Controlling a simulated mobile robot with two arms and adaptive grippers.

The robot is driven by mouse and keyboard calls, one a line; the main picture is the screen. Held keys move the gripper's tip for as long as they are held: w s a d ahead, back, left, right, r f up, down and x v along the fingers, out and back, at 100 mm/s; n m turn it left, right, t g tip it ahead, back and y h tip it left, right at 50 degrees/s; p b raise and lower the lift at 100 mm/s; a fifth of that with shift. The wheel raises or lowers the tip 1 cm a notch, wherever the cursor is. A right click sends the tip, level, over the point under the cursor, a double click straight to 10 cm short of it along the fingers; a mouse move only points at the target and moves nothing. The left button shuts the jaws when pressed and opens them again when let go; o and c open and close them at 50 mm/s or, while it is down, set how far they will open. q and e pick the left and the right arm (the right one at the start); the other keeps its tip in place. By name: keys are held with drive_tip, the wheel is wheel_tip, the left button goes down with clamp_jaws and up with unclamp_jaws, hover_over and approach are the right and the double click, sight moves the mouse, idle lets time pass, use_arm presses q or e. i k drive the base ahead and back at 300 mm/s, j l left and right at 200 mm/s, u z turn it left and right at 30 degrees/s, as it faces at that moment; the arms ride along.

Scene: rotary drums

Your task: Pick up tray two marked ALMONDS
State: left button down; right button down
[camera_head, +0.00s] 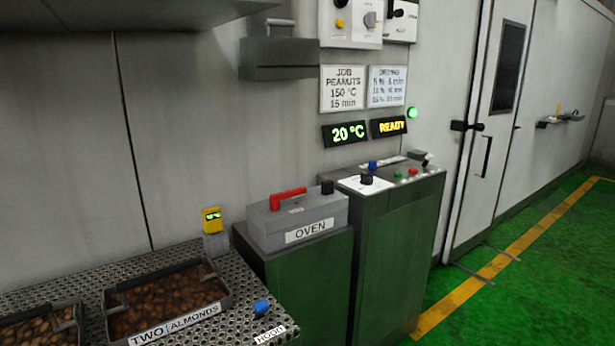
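The tray marked TWO ALMONDS (174,335) sits on a perforated metal surface (70,286) at the lower left. It is a dark rectangular tray filled with brown nuts (165,300), and its white label faces the front. Part of another tray (40,329) with lighter brown nuts shows to its left, cut off by the picture edge. Neither of my grippers shows in the head view.
A blue knob (261,307) and a HOOD label (270,334) are at the surface's right end. A yellow-topped device (212,220) stands behind the tray. The grey OVEN box (300,216) and a green control cabinet (395,250) stand to the right. Green floor (540,300) is clear.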

sight(137, 310)
drive_tip(key=i+l, duration=0.35)
drive_tip(key=i, duration=0.2)
drive_tip(key=u, duration=0.4)
drive_tip(key=i+l+u, duration=0.1)
drive_tip(key=u, duration=0.3)
drive_tip(key=l+u, duration=0.1)
drive_tip(key=u, duration=0.3)
drive_tip(key=i+l+u, duration=0.1)
drive_tip(key=u, duration=0.3)
